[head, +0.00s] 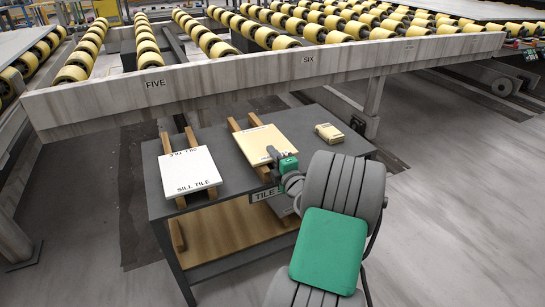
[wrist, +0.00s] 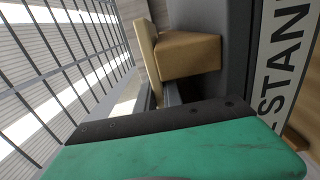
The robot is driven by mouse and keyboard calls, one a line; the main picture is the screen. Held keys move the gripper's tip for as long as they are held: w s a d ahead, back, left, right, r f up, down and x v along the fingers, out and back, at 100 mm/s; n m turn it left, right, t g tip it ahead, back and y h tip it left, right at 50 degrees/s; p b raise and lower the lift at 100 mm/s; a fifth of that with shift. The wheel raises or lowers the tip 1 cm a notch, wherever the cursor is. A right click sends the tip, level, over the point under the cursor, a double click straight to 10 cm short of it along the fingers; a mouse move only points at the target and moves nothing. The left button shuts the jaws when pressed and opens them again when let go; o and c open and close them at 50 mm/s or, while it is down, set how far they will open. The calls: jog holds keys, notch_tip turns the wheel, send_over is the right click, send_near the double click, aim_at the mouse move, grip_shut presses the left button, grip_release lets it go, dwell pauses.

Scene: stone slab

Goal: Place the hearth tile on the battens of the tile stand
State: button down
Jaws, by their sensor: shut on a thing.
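The hearth tile (head: 262,142) is a flat cream slab with small dark lettering, partly unreadable. It lies level over two wooden battens (head: 190,138) (head: 253,119) at the middle of the tile stand (head: 222,135). My gripper (head: 274,155) is at the tile's near edge and is shut on it. In the wrist view the tile shows edge-on as a thin tan slab (wrist: 146,50), against or very close to a batten's end (wrist: 190,55). I cannot tell whether it bears fully on the battens. My green and dark finger (wrist: 165,130) fills the lower part and hides the grip.
A white tile marked SILL TILE (head: 189,172) lies on the stand's left battens. A small cream block (head: 329,132) sits at the back right. A roller conveyor's grey rail (head: 240,78) runs behind the stand. Bare floor (head: 450,190) lies to the right.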

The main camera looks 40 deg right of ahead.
jog(key=shift+f, duration=0.1)
jog(key=c, duration=1.5)
grip_release()
jog(key=shift+s+r, duration=0.15)
jog(key=shift+r, duration=0.05)
jog(key=v, duration=1.1)
jog(key=shift+s+a+f+p, duration=0.1)
jog(key=shift+s+a+p, duration=0.05)
jog(key=shift+s+p, duration=0.2)
